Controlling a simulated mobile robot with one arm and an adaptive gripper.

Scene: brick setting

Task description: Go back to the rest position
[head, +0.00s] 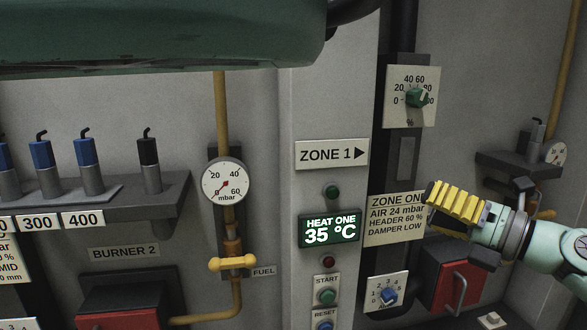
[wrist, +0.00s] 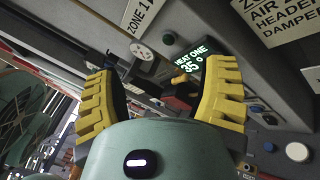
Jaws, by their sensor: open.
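Beyond the fingers, the wrist view shows the heat display (wrist: 188,62) and the zone 1 sign (wrist: 143,18), both tilted. My gripper appears clear of the wall panel, but its exact distance cannot be told.
A pressure gauge (head: 225,183) and yellow fuel valve (head: 233,263) are left.

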